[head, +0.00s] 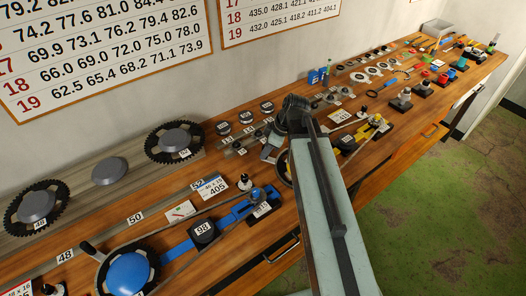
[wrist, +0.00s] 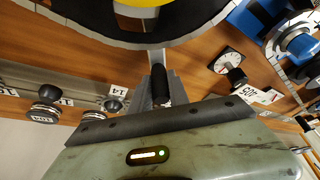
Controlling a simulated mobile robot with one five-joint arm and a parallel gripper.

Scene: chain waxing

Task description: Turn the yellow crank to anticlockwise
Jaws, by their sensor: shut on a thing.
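The yellow crank's round hub (wrist: 137,3) shows at the top edge of the wrist view, inside a black toothed ring (wrist: 205,22). A grey crank arm (wrist: 157,57) reaches from it toward my gripper (wrist: 161,88). My gripper is shut on the black crank handle (wrist: 160,84) at the end of that arm. In the head view my gripper (head: 273,148) is beside the yellow crank's station, and my arm hides most of the hub and ring. The yellow far end (head: 379,128) of that station shows right of my arm.
A blue crank station (head: 127,272) stands at the front left of the wooden bench. Black-toothed sprockets (head: 174,142) stand along the wall on the left. Small numbered weights (head: 224,128) lie behind my gripper. Several other parts fill the bench's far right.

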